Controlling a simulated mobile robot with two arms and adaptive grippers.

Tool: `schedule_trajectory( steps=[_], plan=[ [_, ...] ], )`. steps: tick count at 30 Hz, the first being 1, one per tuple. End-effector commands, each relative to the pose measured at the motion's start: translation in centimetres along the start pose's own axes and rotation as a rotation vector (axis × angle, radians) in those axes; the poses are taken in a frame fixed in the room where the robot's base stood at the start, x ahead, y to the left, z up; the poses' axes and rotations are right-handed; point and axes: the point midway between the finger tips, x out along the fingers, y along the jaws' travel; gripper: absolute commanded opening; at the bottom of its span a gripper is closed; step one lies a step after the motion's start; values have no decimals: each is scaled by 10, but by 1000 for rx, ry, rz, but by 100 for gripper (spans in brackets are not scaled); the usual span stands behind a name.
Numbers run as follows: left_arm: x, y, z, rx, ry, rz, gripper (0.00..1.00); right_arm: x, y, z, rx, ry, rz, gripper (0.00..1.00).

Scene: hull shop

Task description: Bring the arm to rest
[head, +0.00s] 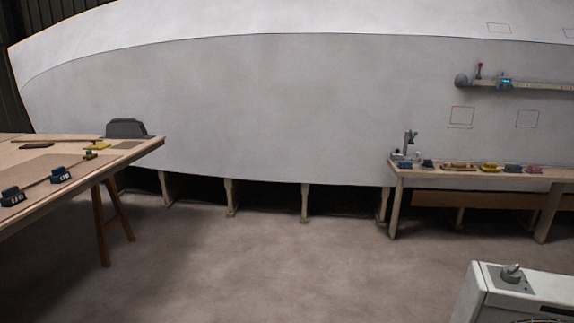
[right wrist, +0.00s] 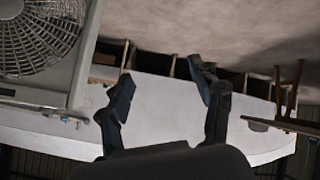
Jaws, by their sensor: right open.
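My right gripper (right wrist: 163,95) shows in the right wrist view with its two dark fingers spread apart and nothing between them. Beyond the fingers are the pale hull and the floor, which appear upside down in this view. No gripper or arm shows in the head view. My left gripper is not in either view.
A wooden trestle table (head: 75,160) with tools stands at the left. A bench (head: 470,178) with several tools stands at the right before the white hull (head: 200,110). A pale cabinet (head: 515,300) is at the lower right. A fan unit (right wrist: 40,45) is close beside the right gripper. The middle floor is clear.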

Motion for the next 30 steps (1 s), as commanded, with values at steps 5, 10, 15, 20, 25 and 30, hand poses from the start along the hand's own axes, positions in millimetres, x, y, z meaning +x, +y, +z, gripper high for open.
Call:
schedule_trajectory(
  steps=[5, 10, 15, 20, 25, 30],
  plan=[
    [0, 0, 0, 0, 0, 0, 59, -29, -42, 66, 127, -254, -143, 65],
    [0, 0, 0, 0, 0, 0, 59, -62, -75, 109, 205, -443, -255, 65],
    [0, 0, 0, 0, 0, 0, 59, -52, -96, 136, 223, -518, -298, 65],
    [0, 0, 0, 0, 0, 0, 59, -19, -112, 159, 218, -534, -302, 65],
    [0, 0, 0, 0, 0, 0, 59, 13, -130, 188, 213, -550, -307, 65],
    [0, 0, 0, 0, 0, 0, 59, 42, -150, 223, 207, -567, -314, 65]
  ],
)
